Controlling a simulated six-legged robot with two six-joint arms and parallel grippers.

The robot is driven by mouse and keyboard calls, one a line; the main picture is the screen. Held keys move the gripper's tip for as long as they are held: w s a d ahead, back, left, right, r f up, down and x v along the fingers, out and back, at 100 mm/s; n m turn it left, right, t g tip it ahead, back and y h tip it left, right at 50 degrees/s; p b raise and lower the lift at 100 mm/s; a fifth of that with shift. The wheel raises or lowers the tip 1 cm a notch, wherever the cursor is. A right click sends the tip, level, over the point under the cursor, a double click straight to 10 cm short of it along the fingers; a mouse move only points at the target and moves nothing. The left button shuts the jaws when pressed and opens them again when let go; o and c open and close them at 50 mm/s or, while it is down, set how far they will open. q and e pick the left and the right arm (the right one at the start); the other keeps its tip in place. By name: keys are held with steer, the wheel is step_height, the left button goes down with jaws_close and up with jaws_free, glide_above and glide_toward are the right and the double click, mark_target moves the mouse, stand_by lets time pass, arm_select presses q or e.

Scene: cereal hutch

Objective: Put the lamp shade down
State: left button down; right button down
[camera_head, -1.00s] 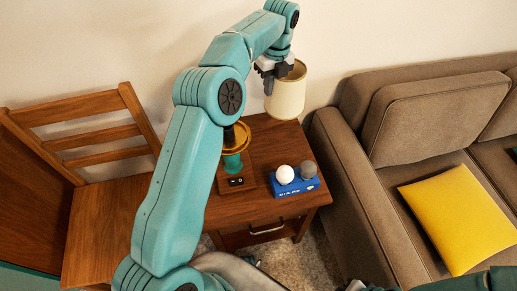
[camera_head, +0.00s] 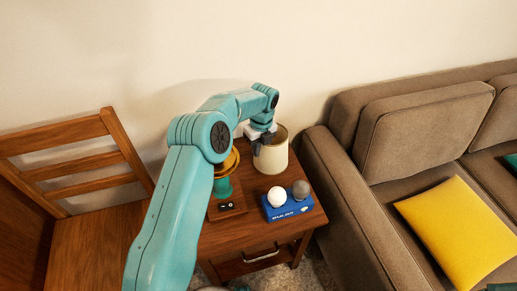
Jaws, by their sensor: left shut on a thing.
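A cream lamp shade (camera_head: 273,157) is upright at the back right of the wooden side table (camera_head: 239,233). My left gripper (camera_head: 262,140) is shut on the shade's rim at its left side. The shade's base looks at or very close to the tabletop; I cannot tell whether it touches. A lamp base with a green stem (camera_head: 222,187) and brass-coloured dish (camera_head: 231,160) stands on the left of the table, partly hidden by my left arm. My right gripper is not in view.
A blue box (camera_head: 289,205) with a white bulb (camera_head: 277,196) and a grey bulb (camera_head: 301,189) lies at the table's front right. A brown sofa (camera_head: 343,185) with a yellow cushion (camera_head: 461,232) stands close on the right. A wooden chair (camera_head: 85,165) is on the left.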

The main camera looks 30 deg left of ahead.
arm_select(q)
steer(key=shift+r, duration=0.1)
steer(key=c, duration=1.6)
jaws_free()
steer(key=shift+f, duration=0.2)
steer(key=o, duration=0.3)
steer(key=shift+o, duration=0.2)
step_height(320, 180, up, 12)
steer(key=p, duration=0.2)
steer(key=shift+w+d+r, duration=0.2)
steer(key=shift+w+d, duration=0.05)
steer(key=shift+w, duration=0.15)
